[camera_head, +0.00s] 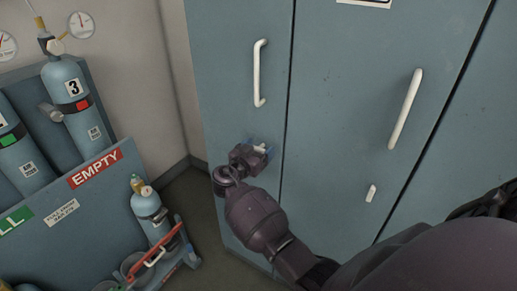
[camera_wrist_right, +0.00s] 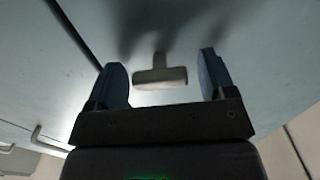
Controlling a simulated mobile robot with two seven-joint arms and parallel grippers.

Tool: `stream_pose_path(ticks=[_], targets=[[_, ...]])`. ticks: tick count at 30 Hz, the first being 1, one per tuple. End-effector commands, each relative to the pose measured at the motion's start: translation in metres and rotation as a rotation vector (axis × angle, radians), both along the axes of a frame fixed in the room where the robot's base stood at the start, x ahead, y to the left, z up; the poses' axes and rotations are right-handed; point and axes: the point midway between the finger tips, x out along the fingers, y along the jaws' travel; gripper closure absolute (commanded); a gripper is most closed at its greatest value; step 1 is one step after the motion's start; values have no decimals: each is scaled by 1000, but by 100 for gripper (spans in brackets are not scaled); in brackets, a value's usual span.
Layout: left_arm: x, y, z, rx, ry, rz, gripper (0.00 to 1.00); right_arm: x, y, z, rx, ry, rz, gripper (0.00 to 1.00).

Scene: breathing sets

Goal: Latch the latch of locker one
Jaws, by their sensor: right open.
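The left blue-grey locker door (camera_head: 226,70) carries a small pale latch (camera_head: 261,148) below its white handle (camera_head: 259,73). No number shows on the doors, so I cannot tell which is locker one. My right gripper (camera_head: 257,153) is at this latch, its fingers open and close to the door. In the right wrist view the T-shaped latch (camera_wrist_right: 160,77) lies between the two blue fingertips (camera_wrist_right: 164,76), with a gap on each side. Its bar runs across from finger to finger. My left gripper is not in view.
The neighbouring door has a white handle (camera_head: 405,110) and a small upright, slightly tilted latch (camera_head: 370,193). At left stands a blue cylinder rack (camera_head: 110,195) with an EMPTY label and several gas cylinders. A small cylinder (camera_head: 150,215) stands by its end. Bare floor (camera_head: 193,195) shows between rack and locker.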

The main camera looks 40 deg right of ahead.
Motion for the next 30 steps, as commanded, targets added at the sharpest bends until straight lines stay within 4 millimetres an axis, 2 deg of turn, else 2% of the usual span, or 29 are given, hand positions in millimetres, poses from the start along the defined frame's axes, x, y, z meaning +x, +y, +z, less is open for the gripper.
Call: stream_pose_path(ticks=[4, 12, 14, 23, 30], targets=[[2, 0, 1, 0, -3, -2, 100, 0, 0, 0, 0, 0, 0, 25], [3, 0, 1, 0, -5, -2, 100, 0, 0, 0, 0, 0, 0, 66], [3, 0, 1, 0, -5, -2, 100, 0, 0, 0, 0, 0, 0, 73], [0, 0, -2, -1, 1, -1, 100, 0, 1, -1, -16, 39, 0, 73], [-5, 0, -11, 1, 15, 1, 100, 0, 1, -2, -71, 171, 0, 73]])
